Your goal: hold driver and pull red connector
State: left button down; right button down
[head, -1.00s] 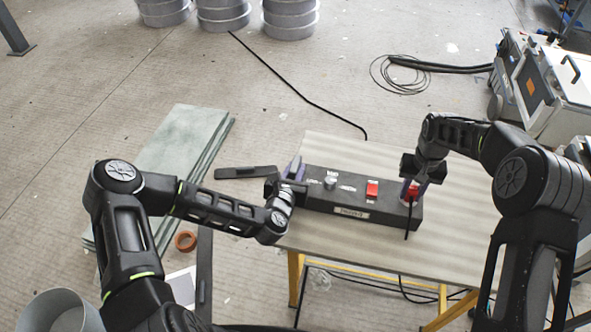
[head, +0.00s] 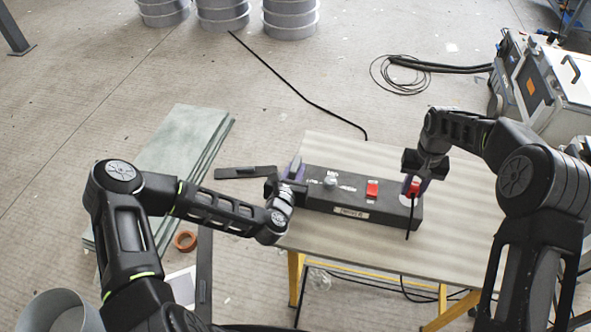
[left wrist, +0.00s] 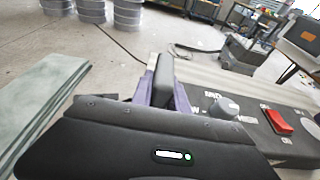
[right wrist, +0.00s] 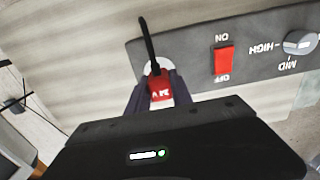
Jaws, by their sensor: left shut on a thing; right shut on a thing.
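The driver (head: 345,206) is a long black box on the table, with a silver knob (head: 330,183), a red switch (head: 372,189) and a pale round socket (head: 406,200) on top. My left gripper (head: 293,172) is shut on the driver's left end; its purple fingers also show in the left wrist view (left wrist: 163,85). My right gripper (head: 417,184) is shut on the red connector (right wrist: 160,85), which is marked 24 V and has a black cable (right wrist: 149,42). The connector is just above the pale socket; I cannot tell whether it is fully clear of it.
The light table top (head: 455,220) is bare to the right of and behind the driver. On the floor are green sheets (head: 175,150), an orange tape roll (head: 186,241) and a black cable (head: 300,88). A white case (head: 555,90) stands at the right.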

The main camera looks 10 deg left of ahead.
aim_at(415, 184)
jog(key=shift+r, duration=2.15)
jog(key=shift+r, duration=0.15)
jog(key=shift+r, duration=2.35)
pick_arm(q)
jog(key=c, duration=1.2)
grip_release()
